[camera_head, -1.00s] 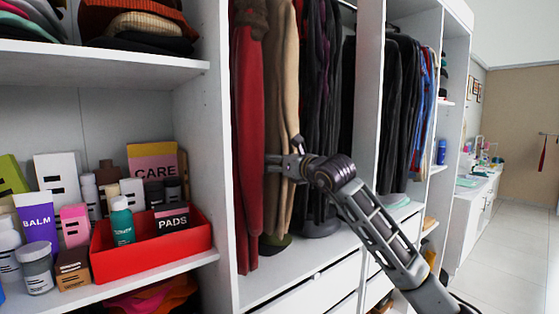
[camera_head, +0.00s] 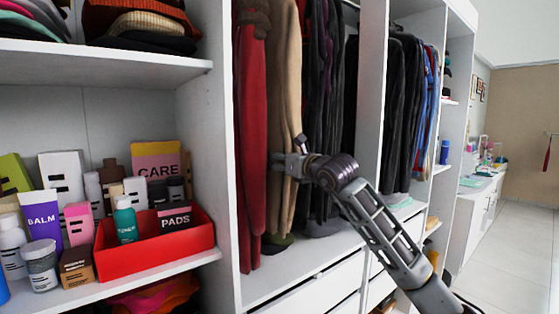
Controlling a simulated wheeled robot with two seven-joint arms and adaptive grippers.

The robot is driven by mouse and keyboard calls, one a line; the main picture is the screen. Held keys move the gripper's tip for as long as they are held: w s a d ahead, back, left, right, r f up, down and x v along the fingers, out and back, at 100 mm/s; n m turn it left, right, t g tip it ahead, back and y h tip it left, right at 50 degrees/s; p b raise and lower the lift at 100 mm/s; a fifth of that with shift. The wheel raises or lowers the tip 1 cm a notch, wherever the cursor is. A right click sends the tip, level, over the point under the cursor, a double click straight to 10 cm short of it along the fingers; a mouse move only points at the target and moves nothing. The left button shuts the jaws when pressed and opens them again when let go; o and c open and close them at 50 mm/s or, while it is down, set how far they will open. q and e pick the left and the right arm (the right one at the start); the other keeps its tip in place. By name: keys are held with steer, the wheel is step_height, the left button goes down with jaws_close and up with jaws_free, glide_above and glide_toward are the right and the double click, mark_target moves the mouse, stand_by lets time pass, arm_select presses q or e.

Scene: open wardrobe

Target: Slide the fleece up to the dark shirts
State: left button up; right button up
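The tan garment (camera_head: 284,85), which looks like the fleece, hangs in the middle bay of the wardrobe. The dark shirts (camera_head: 322,85) hang just to its right, with little or no visible gap at the front edge. My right gripper (camera_head: 277,160) reaches in from the right, with its fingers across the front of the tan garment at mid-height. They seem to touch the cloth. Whether the fingers are open or closed is unclear at this size. My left gripper is out of view.
A red garment (camera_head: 251,140) hangs left of the tan one, beside the white panel (camera_head: 219,150). Another panel (camera_head: 371,90) bounds the bay on the right. White drawers (camera_head: 315,285) lie below. A red box (camera_head: 150,258) stands among bottles on the left shelf.

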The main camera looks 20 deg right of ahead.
steer(key=shift+w+d, duration=0.25)
steer(key=shift+d, duration=0.35)
steer(key=o, duration=1.5)
steer(key=shift+o, duration=0.4)
steer(key=shift+a, duration=0.15)
steer(key=shift+s+d, duration=0.1)
steer(key=shift+d, duration=0.1)
steer(key=v, duration=1.1)
steer(key=shift+s, duration=0.35)
steer(key=shift+a+f, duration=0.1)
steer(key=shift+a, duration=0.1)
